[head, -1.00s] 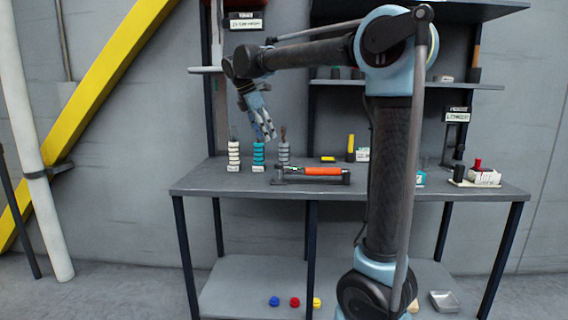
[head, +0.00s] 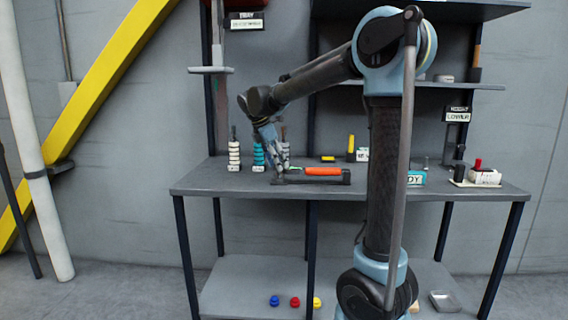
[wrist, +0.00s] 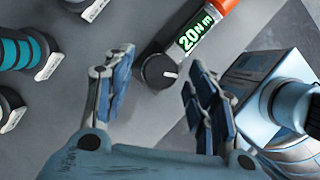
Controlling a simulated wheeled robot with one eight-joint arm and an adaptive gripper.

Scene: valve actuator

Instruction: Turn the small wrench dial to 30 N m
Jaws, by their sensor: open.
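The small wrench (head: 323,171) lies on the bench top in a dark cradle, with its orange grip to the right. In the wrist view its round black dial (wrist: 157,72) has a white pointer mark, and the green display (wrist: 194,33) beside it reads 20 N m. My gripper (wrist: 158,68) is open, its blue-padded fingers to the left and right of the dial, with a visible gap on each side. In the head view my gripper (head: 279,166) is low over the wrench's left end, and the dial is hidden there.
Stacks of white (head: 234,155), teal (head: 258,156) and grey rings stand on pegs close behind and left of the wrench. A yellow-topped tool (head: 351,147) stands behind the grip. A tray with a red knob (head: 478,164) is at the right. The front bench strip is clear.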

